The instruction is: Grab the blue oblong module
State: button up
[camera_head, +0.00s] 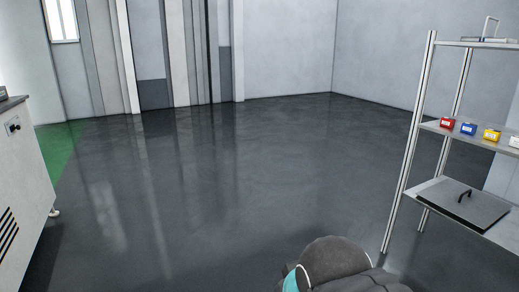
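A small blue module (468,129) with a white label sits on the middle shelf (432,126) of a metal rack at the right. It stands between a red module (447,123) and a yellow module (491,135), apart from both. At this distance I cannot tell how long its body is. A dark rounded part of my own arm shows at the bottom edge. My gripper is not in view.
A white module (514,142) is cut off at the right edge. A dark lid with a handle (462,203) lies on the lower shelf. A white cabinet (22,190) stands at the left. The dark floor (230,190) between is clear.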

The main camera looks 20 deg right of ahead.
aim_at(466, 128)
jog(key=z, duration=0.05)
jog(key=i, duration=1.7)
jog(key=z, duration=1.05)
jog(key=i, duration=0.95)
jog(key=z, duration=1.05)
